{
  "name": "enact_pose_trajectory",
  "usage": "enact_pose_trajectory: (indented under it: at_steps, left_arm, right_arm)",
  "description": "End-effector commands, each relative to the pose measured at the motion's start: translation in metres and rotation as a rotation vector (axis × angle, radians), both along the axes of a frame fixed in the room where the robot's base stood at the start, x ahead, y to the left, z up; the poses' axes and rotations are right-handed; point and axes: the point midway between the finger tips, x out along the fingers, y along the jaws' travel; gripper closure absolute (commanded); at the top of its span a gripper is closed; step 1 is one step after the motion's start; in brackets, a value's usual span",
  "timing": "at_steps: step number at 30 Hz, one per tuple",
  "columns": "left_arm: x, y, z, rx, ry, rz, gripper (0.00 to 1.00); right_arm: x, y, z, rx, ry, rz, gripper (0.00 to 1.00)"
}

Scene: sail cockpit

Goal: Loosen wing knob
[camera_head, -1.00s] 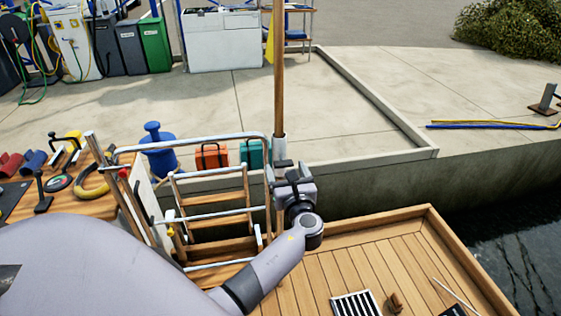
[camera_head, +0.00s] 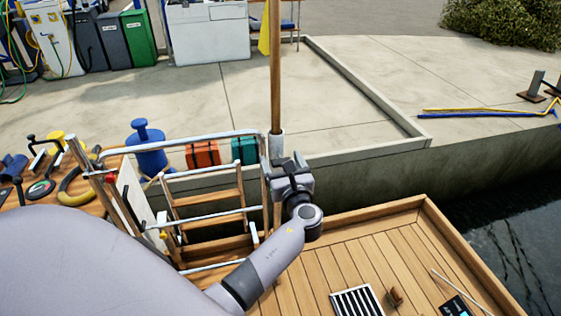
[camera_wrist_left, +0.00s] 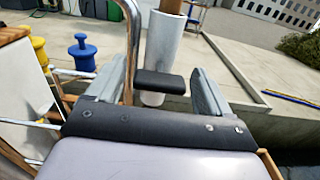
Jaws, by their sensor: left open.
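The wing knob (camera_wrist_left: 160,82) is a black bar on the side of a pale grey tube socket (camera_wrist_left: 164,45) in the left wrist view. My left gripper (camera_wrist_left: 158,72) is open. Its two fingers stand to the left and right of the knob in the picture, with gaps on both sides and no visible grip. In the head view the left gripper (camera_head: 290,170) is just below the socket (camera_head: 276,146), which holds a wooden pole (camera_head: 275,70). The knob is hard to make out there beside the gripper. My right gripper is not in view.
A metal rail (camera_head: 180,142) and wooden-stepped ladder (camera_head: 207,197) stand just left of the gripper. A blue bollard (camera_head: 148,150), an orange case (camera_head: 202,154) and a teal case (camera_head: 244,151) are beyond. The wooden deck (camera_head: 340,255) lies lower right.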

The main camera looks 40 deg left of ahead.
Motion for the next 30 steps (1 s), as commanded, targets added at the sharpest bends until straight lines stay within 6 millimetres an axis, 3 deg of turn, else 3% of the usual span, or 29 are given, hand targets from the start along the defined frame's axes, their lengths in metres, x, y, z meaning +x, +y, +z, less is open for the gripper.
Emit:
enact_pose_trajectory:
  at_steps: [6,11,12,22,30]
  left_arm:
    - [0.0,-0.0001,0.0001,0.0,0.0,0.0,0.19]
    - [0.0,0.0,0.0,0.0,0.0,0.0,0.71]
    - [0.0,0.0,0.0,0.0,0.0,0.0,0.75]
    - [0.0001,0.0002,-0.0006,-0.025,-0.03,-0.001,0.75]
    - [0.0,0.0006,-0.0018,-0.13,-0.153,0.0,0.75]
  right_arm:
    - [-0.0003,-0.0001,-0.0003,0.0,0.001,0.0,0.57]
    - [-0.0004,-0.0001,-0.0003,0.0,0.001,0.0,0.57]
    - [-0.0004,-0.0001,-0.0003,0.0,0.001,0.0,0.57]
    - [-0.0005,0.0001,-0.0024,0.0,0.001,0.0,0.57]
    - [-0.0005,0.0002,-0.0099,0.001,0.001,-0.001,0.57]
